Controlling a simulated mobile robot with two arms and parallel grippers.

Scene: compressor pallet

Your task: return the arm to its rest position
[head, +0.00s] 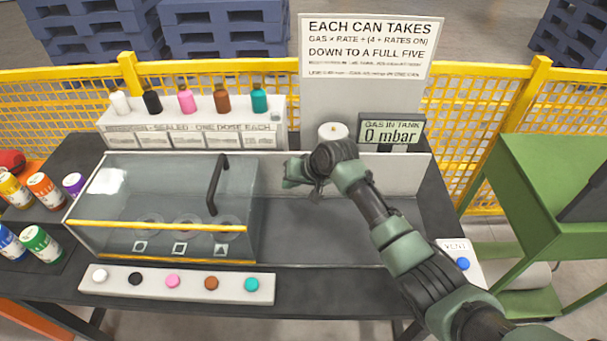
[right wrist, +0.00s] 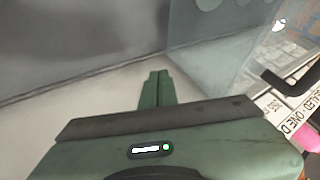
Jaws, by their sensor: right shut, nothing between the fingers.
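My right arm comes in from the lower right of the head view and reaches over the back of the bench. Its gripper (head: 290,176) is beside the right end of the glass-covered box, in front of the back panel. In the right wrist view the green fingers (right wrist: 156,88) are together with nothing between them. My left gripper is not in view.
The glass box (head: 150,195) has a black handle (head: 215,185). Bottles stand on a white rack (head: 190,130) behind it. Coloured buttons line a front strip (head: 190,293). Cans (head: 40,190) stand at left. A gauge (head: 391,132) reads 0 mbar. A green stand (head: 555,180) is at right.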

